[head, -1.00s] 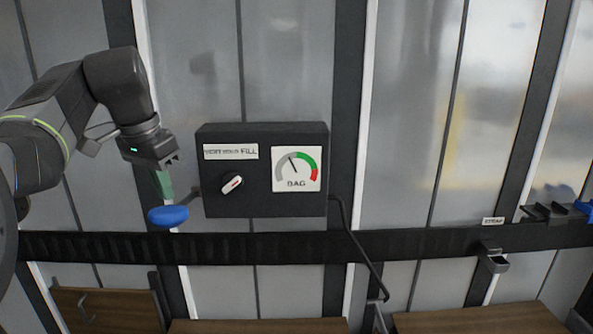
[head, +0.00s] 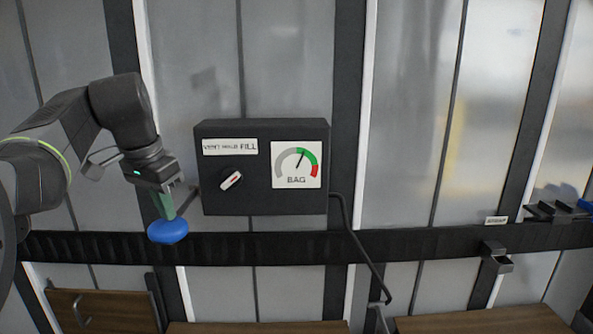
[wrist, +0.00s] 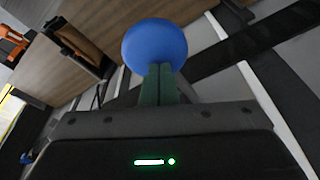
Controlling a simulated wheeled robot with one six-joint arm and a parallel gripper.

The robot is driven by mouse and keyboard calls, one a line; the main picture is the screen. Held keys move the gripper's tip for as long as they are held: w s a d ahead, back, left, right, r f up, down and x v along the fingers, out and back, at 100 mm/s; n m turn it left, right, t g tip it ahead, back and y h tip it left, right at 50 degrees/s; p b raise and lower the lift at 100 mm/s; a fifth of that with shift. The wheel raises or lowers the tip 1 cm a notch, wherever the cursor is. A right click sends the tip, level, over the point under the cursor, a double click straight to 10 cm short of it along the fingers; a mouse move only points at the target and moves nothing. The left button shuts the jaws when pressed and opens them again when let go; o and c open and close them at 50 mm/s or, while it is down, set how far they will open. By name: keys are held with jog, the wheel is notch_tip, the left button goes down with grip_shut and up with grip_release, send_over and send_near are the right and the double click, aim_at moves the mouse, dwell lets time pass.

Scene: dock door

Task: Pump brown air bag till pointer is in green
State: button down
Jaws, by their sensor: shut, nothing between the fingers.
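The dark control box (head: 222,203) on the wall carries a gauge (head: 296,165) labelled BAG. Its pointer leans slightly right of upright, in the lower part of the green band. A dial (head: 231,180) under the VENT/HOLD/FILL label points up and right, towards FILL. A blue pump knob (head: 168,232) sits on a lever at the box's left side; it also shows in the wrist view (wrist: 154,45). My gripper (head: 167,214) is shut and empty, its green fingertips on or just above the knob.
A black hose (head: 352,235) runs from the box down between brown wooden crates (head: 470,319). A black rail (head: 290,248) crosses the wall. A strap bracket (head: 495,256) and a dark holder (head: 548,212) are at right.

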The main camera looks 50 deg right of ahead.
jog(key=shift+f, duration=0.75)
jog(key=shift+r, duration=0.1)
notch_tip(320, 180, up, 7)
jog(key=p, duration=0.6)
jog(key=shift+p, duration=0.35)
